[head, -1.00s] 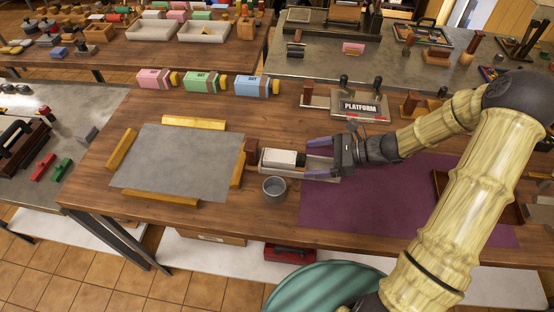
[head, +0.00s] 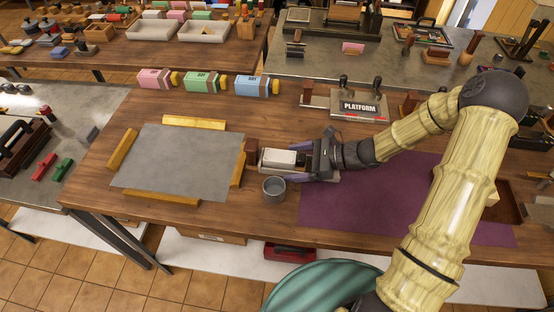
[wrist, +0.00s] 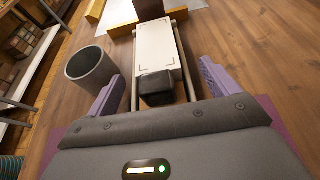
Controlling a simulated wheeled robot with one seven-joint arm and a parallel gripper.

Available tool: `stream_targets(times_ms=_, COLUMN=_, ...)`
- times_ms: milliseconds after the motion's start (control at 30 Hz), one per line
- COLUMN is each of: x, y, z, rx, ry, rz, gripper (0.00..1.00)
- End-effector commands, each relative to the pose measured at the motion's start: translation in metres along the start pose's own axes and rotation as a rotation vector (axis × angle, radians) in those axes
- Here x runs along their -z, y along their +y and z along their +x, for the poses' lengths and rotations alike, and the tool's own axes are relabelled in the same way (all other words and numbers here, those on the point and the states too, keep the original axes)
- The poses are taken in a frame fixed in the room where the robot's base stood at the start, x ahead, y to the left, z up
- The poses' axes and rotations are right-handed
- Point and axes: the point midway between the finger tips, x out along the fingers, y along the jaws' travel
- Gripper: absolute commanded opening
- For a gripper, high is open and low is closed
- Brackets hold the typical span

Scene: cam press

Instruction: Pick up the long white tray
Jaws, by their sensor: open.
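The long white tray (head: 280,157) lies on the wooden table just right of the grey plate. In the wrist view the white tray (wrist: 157,45) is a long flat piece with a black block (wrist: 157,87) at its near end and thin metal rails along its sides. My gripper (head: 293,164) is open, with its purple fingers on either side of the tray's near end. In the wrist view the fingers of my gripper (wrist: 160,88) straddle the black block and rails with gaps on both sides. The palm hides whatever lies closest to it.
A grey cup (head: 274,189) stands close beside my gripper. The grey plate (head: 180,160) with wooden bars (head: 122,149) around it is at the left. A purple mat (head: 350,215) lies at the right. A "PLATFORM" sign (head: 359,106) and several coloured boxes (head: 202,82) stand behind.

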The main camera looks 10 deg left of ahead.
Motion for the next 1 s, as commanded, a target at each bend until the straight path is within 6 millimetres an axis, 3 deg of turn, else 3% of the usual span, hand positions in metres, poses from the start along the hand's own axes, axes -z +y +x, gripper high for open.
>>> stream_targets(times_ms=367, x=0.0000, y=-0.0001, z=-0.0004, rx=0.000, ry=0.000, rz=0.000, gripper=0.87)
stream_targets(times_ms=667, x=0.0000, y=-0.0002, z=-0.0004, rx=0.000, ry=0.000, rz=0.000, gripper=0.30)
stream_targets(times_ms=1000, x=-0.0057, y=-0.0004, z=-0.0024, rx=0.000, ry=-0.002, rz=-0.001, gripper=0.30)
